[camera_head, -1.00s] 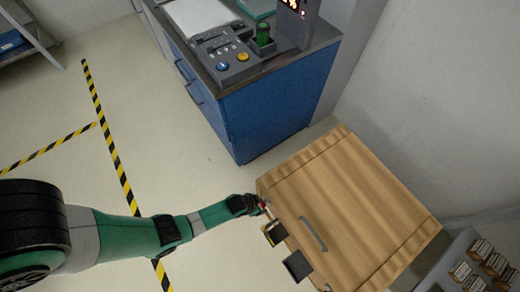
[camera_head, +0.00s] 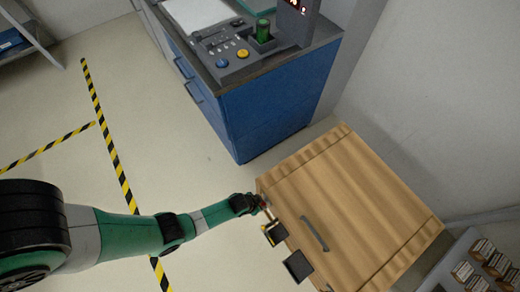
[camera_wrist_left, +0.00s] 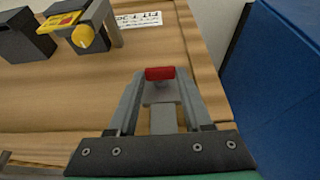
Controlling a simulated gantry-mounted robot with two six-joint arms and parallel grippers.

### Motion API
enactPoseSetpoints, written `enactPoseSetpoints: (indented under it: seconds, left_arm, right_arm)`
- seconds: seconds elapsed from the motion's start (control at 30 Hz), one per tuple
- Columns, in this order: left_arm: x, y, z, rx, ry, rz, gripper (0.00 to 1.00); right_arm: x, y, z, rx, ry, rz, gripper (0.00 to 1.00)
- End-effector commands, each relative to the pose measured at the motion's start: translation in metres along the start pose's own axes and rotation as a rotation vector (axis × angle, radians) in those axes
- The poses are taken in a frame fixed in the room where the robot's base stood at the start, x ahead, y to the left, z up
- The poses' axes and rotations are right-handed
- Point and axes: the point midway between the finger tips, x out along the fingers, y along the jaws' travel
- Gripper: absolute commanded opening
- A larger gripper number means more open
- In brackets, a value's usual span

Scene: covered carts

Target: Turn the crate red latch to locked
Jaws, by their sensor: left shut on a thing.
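The wooden crate (camera_head: 350,205) stands at the lower right in the head view, and its front face (camera_wrist_left: 60,95) fills much of the left wrist view. The red latch (camera_wrist_left: 160,73) is a small red bar in the left wrist view. My left gripper (camera_wrist_left: 160,82) is at the crate face with its fingers on either side of the latch, shut on it. In the head view my left gripper (camera_head: 262,203) touches the crate's left side, and the latch is mostly hidden there. The right gripper is out of view.
A yellow knob (camera_wrist_left: 83,35) and dark boxes (camera_head: 298,266) stick out of the crate face beside the latch. A blue cabinet (camera_head: 270,105) with a control panel stands behind the crate.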

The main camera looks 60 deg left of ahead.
Motion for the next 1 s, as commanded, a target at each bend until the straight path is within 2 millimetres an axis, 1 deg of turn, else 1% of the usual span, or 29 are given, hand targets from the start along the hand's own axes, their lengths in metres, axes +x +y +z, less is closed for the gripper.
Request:
enactPoseSetpoints:
  seconds: [0.17,0.37,0.67,0.83,1.0]
  left_arm:
    - [0.001,0.002,0.001,0.013,-0.005,-0.022,0.00]
    - [0.002,0.005,0.002,0.052,-0.008,-0.101,0.00]
    - [0.007,0.011,0.004,0.139,-0.004,-0.310,0.00]
    - [0.003,0.013,0.003,0.173,-0.008,-0.409,0.00]
    - [0.006,0.015,0.003,0.201,-0.008,-0.485,0.00]
  right_arm:
    - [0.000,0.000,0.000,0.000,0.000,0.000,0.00]
    - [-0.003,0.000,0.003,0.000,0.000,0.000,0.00]
    - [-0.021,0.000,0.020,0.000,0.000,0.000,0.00]
    - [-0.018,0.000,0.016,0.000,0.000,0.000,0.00]
    - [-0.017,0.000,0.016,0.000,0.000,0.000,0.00]
